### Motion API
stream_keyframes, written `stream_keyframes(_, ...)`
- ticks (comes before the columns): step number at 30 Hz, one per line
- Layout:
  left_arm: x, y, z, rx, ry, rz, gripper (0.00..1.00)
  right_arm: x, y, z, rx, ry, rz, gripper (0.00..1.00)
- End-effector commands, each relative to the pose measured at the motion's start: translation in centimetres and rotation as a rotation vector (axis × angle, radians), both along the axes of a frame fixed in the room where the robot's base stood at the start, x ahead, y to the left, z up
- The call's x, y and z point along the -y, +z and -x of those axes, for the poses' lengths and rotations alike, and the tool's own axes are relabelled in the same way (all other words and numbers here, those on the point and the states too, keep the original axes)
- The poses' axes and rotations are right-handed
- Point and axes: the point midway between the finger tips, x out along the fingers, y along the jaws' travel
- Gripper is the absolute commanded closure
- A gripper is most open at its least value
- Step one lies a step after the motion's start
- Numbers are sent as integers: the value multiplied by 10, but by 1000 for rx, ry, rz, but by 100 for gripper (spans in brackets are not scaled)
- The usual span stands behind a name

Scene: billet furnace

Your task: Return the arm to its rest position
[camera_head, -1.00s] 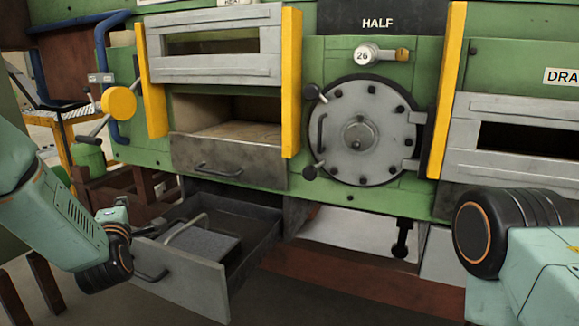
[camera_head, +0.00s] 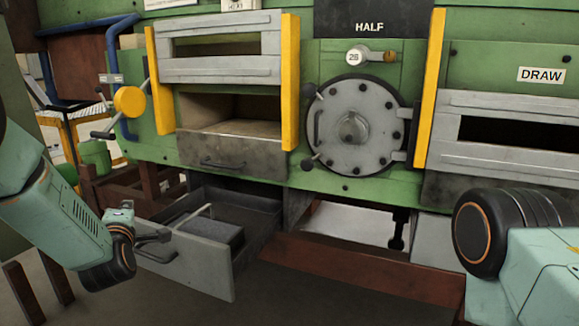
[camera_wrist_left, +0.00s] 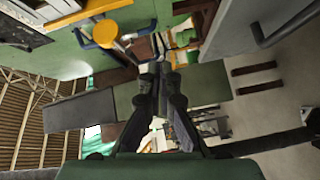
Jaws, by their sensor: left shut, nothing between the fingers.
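My left arm (camera_head: 75,225) comes in at the left of the head view, low in front of the furnace. Its gripper (camera_head: 155,237) is small there and appears close to the handle of the pulled-out lower drawer (camera_head: 185,265); I cannot tell whether they touch. In the left wrist view the gripper (camera_wrist_left: 160,76) points away from the camera, its dark fingers together and empty. My right arm (camera_head: 520,250) shows at the lower right of the head view, but its gripper is out of frame.
The green furnace (camera_head: 470,70) fills the back, with a round hatch (camera_head: 353,125) and an open chamber (camera_head: 230,108). The lower drawer holds a grey block (camera_head: 210,238). A yellow knob (camera_head: 130,101) and blue pipe (camera_head: 117,75) stick out at left. The front floor is clear.

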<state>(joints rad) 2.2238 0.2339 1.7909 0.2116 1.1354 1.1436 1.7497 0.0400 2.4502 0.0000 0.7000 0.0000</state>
Motion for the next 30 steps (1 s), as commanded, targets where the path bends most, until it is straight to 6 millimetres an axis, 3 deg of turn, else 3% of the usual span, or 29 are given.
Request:
stream_keyframes(5,14,-30,12,-170,-63,-159,100,0,0,0,1,0,0,37)
stream_keyframes(8,30,-63,31,-319,-137,-278,100,0,1,0,1,0,0,37)
stream_keyframes(11,50,-109,63,-508,-255,-422,100,0,4,0,1,0,0,37)
stream_keyframes(15,78,-173,124,-754,-453,-599,100,0,8,0,1,0,0,37)
stream_keyframes(21,110,-243,232,-1042,-774,-778,100,0,15,0,1,0,0,37)
stream_keyframes(25,125,-272,312,-1199,-988,-837,100,0,21,0,1,0,0,37)
stream_keyframes(30,139,-289,411,-1362,-1219,-832,100,0,28,0,0,0,0,37)
